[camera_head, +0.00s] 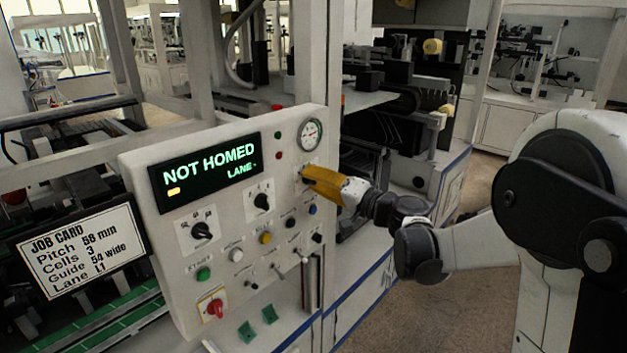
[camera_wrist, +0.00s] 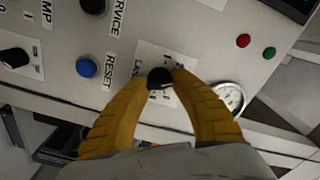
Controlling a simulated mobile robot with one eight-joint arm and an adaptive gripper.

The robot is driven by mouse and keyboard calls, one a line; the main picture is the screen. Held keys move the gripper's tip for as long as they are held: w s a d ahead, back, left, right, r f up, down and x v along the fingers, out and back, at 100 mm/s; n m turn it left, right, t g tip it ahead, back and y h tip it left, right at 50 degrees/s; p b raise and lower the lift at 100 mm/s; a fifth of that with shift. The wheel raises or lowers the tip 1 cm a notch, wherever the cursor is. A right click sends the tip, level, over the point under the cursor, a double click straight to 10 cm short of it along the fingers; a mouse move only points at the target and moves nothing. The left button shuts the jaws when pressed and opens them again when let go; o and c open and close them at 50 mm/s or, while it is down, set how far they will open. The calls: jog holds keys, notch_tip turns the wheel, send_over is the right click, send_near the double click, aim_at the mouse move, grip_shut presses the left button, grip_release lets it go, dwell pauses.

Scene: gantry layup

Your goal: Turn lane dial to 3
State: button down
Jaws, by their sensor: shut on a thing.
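The lane dial (camera_wrist: 160,78) is a small black knob on a white label plate, with lettering that starts "LA" beside it in the wrist view. The two yellow fingers of my gripper (camera_wrist: 161,75) are shut on the dial from both sides. Its pointer and most of the scale are hidden, so I cannot tell its setting. In the head view my gripper (camera_head: 306,174) reaches the upper right of the control panel (camera_head: 225,287) and covers the dial. The panel's display (camera_head: 205,171) reads "NOT HOMED" and "LANE -".
A round gauge (camera_head: 310,134) sits just above the gripper. Other knobs, including a black one (camera_head: 261,201), and a blue button (camera_wrist: 86,67) are close by. A job card (camera_head: 82,247) at the left reads "Lane L1". Open floor (camera_head: 400,318) lies right of the panel.

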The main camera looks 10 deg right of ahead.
jog(key=shift+m, duration=1.1)
jog(key=c, duration=1.1)
grip_release()
jog(key=shift+o, duration=0.2)
jog(key=v, duration=1.2)
jog(key=shift+a, duration=0.1)
